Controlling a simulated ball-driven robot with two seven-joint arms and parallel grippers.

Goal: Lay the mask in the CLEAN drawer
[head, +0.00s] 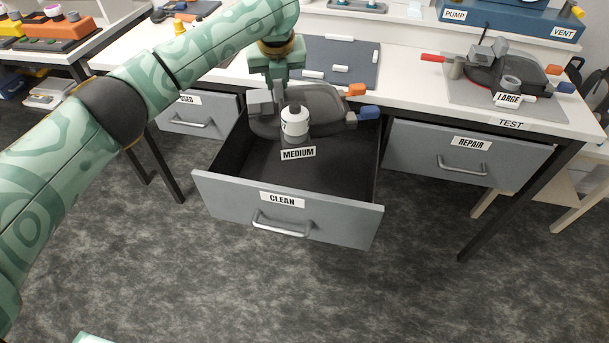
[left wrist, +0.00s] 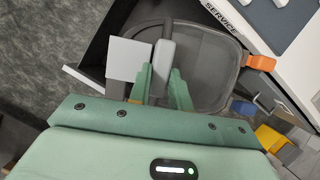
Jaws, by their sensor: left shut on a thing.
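The grey mask (head: 325,103), with a white round canister and a MEDIUM tag (head: 298,153), is over the back of the CLEAN drawer (head: 288,216). Orange and blue clips stick out at its right side. The drawer is pulled open, and its dark floor is otherwise bare. My left gripper (head: 271,97) is shut on the mask at its left side. In the left wrist view the fingers (left wrist: 160,82) close on a grey part of the mask (left wrist: 205,68). I cannot tell whether the mask touches the drawer floor.
The white bench top (head: 411,72) lies just behind the drawer. The REPAIR drawer (head: 465,156) at right and another drawer (head: 199,117) at left are shut. A second mask tagged LARGE (head: 508,80) lies on a grey mat at the bench's right.

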